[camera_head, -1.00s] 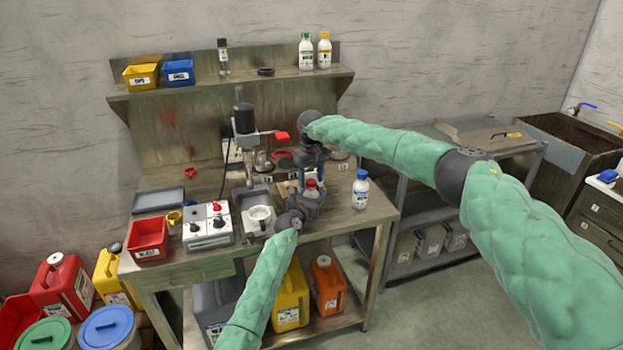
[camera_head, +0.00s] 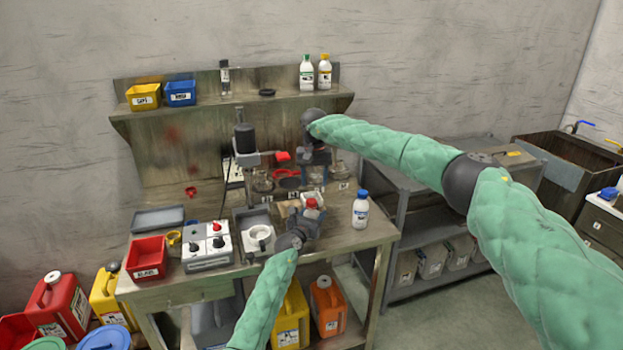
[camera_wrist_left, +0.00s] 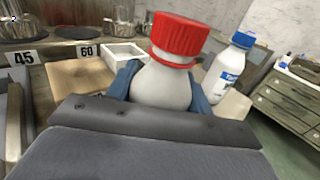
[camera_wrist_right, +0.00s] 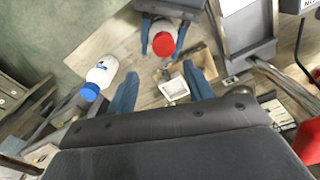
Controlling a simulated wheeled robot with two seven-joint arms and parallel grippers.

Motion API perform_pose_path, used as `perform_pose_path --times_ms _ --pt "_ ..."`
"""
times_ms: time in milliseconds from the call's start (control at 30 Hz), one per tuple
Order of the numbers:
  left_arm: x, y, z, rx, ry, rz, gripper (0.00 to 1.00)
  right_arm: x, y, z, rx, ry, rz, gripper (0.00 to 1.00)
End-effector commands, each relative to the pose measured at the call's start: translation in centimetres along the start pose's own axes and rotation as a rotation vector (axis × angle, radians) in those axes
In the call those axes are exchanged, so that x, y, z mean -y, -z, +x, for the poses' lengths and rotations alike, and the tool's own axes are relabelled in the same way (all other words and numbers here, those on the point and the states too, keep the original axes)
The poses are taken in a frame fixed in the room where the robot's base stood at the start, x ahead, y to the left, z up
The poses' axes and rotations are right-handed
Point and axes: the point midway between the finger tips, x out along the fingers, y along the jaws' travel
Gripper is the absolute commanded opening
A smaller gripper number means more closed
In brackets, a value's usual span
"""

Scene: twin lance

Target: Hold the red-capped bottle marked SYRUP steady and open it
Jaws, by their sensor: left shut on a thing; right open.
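The red-capped white bottle (camera_head: 312,203) is upright at the front of the workbench, its cap on. My left gripper (camera_head: 306,216) is shut around its body; the left wrist view shows the white shoulder and ribbed red cap (camera_wrist_left: 178,38) between the blue fingers. Its label is hidden by the gripper. My right gripper (camera_head: 313,172) is open and empty, above and behind the bottle in the head view. In the right wrist view its fingers (camera_wrist_right: 163,90) are spread, and the red cap (camera_wrist_right: 165,44) lies beyond them, not between them.
A blue-capped white bottle (camera_head: 361,211) stands just right of the held one. A small white open box (camera_wrist_right: 173,88) lies on the bench nearby. A grey machine with a white cup (camera_head: 259,236), a switch box (camera_head: 207,249) and a red bin (camera_head: 147,259) are to the left.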

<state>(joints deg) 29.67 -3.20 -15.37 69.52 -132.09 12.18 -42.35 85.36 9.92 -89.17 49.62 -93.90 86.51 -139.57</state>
Motion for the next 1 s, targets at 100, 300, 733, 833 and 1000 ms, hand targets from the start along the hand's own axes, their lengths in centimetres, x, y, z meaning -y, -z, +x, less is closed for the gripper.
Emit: perform_pose_path --times_ms 100,300,733,833,1000 --pt "0.0 0.2 0.0 -0.002 0.000 0.000 0.00 0.0 0.2 -1.0 -0.004 0.005 0.173 0.52" --pt "0.0 0.2 0.0 -0.002 0.000 0.000 0.00 -0.1 0.6 -2.5 -0.011 0.012 0.471 0.52" --pt "0.0 0.2 0.0 -0.002 0.000 0.000 0.00 -0.2 1.2 -5.5 -0.014 0.033 1.110 0.52" --pt "0.0 0.2 0.0 -0.002 0.000 0.000 0.00 0.0 1.1 -5.3 -0.011 0.033 1.256 0.52" --pt "0.0 0.1 0.0 -0.002 0.000 0.000 0.00 0.2 0.8 -4.9 -0.004 0.029 1.501 0.52"
